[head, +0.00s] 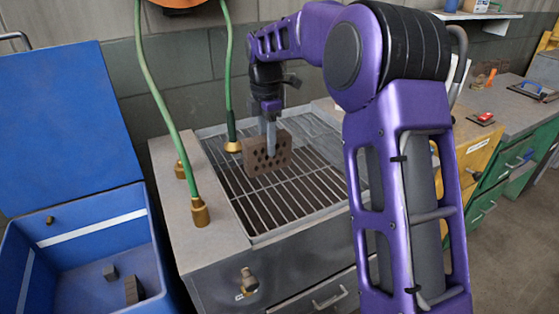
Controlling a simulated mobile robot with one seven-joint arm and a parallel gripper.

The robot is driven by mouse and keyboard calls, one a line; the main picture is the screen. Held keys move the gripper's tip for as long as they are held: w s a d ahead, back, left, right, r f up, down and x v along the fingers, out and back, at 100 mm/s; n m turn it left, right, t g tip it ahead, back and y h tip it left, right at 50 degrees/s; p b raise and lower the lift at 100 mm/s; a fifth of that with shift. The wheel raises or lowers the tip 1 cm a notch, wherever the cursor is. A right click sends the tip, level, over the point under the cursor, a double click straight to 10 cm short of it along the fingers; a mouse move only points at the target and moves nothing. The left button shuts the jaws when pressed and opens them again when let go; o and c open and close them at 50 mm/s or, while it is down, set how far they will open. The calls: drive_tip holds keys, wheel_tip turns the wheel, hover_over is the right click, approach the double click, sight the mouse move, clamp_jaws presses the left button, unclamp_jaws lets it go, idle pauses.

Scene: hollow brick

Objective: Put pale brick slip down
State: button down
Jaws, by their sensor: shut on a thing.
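My gripper (271,150) is above the slatted metal grate (235,190) of the grey workbench, with its fingers pointing down. It is shut on a brown-grey hollow brick (253,160) with several dark round holes in its face. The brick stands on edge, roughly level. I cannot tell whether its lower edge touches the grate or hangs just above it. One finger covers part of the brick's face. I see no clearly pale brick slip in this view.
A blue open-lidded box (150,240) at the left holds a small grey block (110,272) and a dark brown piece (134,290). Green hoses (165,90) with brass ends hang at the grate's left side. The front of the grate is clear. A wall stands behind.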

sight(268, 170)
wheel_tip(268, 170, down, 9)
drive_tip(key=shift+s+r+b, duration=0.1)
drive_tip(key=shift+r+b, duration=0.05)
drive_tip(key=shift+b, duration=0.6)
drive_tip(key=shift+c, duration=2.2)
unclamp_jaws()
wheel_tip(268, 170, up, 12)
drive_tip(key=shift+p, duration=1.15)
